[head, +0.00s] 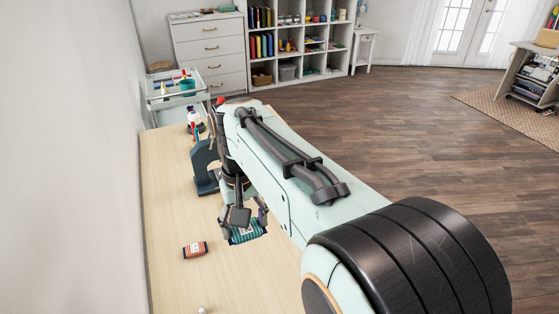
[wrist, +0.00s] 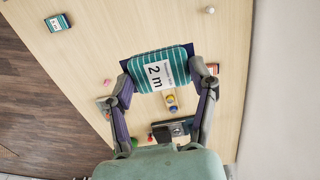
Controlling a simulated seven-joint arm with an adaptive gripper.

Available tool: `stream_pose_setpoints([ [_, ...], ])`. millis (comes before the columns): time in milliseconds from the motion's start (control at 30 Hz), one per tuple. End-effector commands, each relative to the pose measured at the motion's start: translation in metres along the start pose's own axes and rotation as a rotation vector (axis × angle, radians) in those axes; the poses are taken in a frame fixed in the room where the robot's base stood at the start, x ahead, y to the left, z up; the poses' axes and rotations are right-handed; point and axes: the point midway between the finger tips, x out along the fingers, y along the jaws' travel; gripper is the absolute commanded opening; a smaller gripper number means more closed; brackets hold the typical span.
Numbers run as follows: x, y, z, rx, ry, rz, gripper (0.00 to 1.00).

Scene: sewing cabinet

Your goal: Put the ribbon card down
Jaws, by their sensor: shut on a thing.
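The ribbon card (head: 247,236) is teal striped with a white label. In the wrist view the ribbon card (wrist: 157,70) shows "2 m" on its label and a dark blue edge behind. My gripper (head: 243,226) is shut on it, with one finger at each side edge, as the wrist view of my gripper (wrist: 163,73) shows. The card appears held above the pale wooden table (head: 235,285). The gap beneath it is hard to judge.
An orange-brown card (head: 195,249) lies left of my gripper. Another card (wrist: 57,22) lies near the table's floor-side edge. A dark sewing machine (head: 205,165) stands behind. A white knob-like thing (head: 202,310) sits in front.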

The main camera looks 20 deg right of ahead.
Motion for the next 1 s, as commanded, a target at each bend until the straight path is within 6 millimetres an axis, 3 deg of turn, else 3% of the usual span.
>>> stream_pose_setpoints([
  [267,0.001,-0.001,-0.013,-0.015,0.0,0.0,0.24],
  [367,0.01,0.0,-0.026,-0.03,-0.004,0.001,0.24],
  [467,0.027,0.016,-0.033,-0.003,-0.003,0.001,0.24],
  [667,0.056,0.072,-0.031,0.133,-0.004,0.001,0.24],
  [767,0.073,0.112,-0.02,0.237,-0.005,0.001,0.24],
  [867,0.093,0.158,0.001,0.37,-0.006,0.0,0.24],
  [1000,0.122,0.223,0.051,0.59,-0.006,0.0,0.24],
])
